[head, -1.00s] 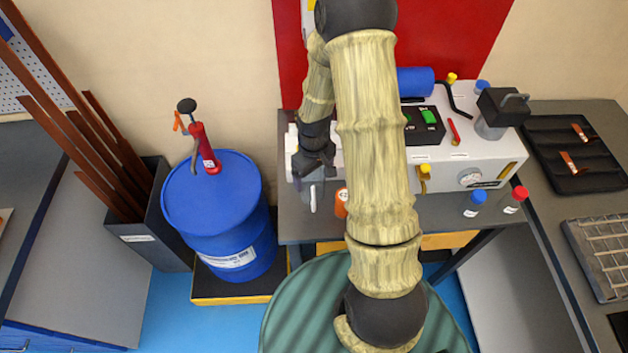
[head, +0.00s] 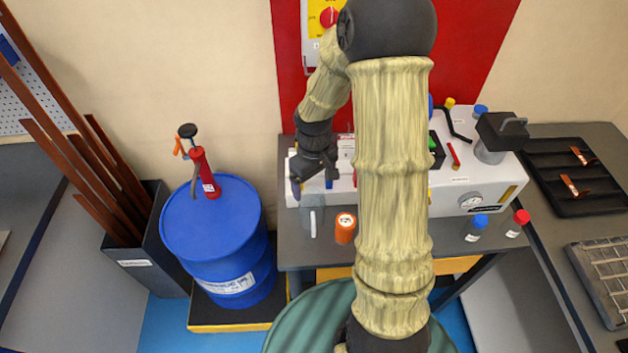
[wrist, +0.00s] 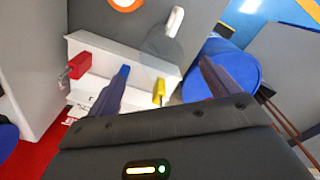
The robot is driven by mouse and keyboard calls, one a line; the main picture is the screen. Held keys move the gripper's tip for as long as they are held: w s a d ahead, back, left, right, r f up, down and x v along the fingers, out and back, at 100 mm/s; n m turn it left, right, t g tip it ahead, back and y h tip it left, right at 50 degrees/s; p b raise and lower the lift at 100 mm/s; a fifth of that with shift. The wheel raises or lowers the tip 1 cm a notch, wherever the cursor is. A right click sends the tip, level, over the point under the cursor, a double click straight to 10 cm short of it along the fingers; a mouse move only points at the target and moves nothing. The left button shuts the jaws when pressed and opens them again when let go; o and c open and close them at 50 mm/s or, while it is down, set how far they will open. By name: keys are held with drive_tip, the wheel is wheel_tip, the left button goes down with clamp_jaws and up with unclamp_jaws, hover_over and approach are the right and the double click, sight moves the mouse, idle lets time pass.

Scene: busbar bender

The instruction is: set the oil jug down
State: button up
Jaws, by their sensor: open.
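The oil jug (head: 312,219) is a grey, see-through vessel with a pale handle. It stands upright on the grey bench top, left of an orange-topped container (head: 345,229). In the wrist view the jug (wrist: 166,50) shows from above, beyond the fingertips, with its white handle pointing away. My gripper (head: 312,187) is open and empty above and behind the jug, apart from it.
The white bender housing (head: 465,190) stands at the back of the bench. Blue-capped (head: 477,228) and red-capped (head: 517,223) bottles stand in front of it. A blue drum (head: 212,235) with a red pump stands left of the bench. My arm covers the middle bench.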

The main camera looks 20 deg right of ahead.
drive_tip(key=s+a+r+m+t, duration=0.2)
drive_tip(key=s+a+r+m, duration=0.1)
drive_tip(key=s+r, duration=0.6)
drive_tip(key=shift+s+a+m+t, duration=0.3)
drive_tip(key=shift+s+m, duration=0.2)
drive_tip(key=shift+s, duration=0.55)
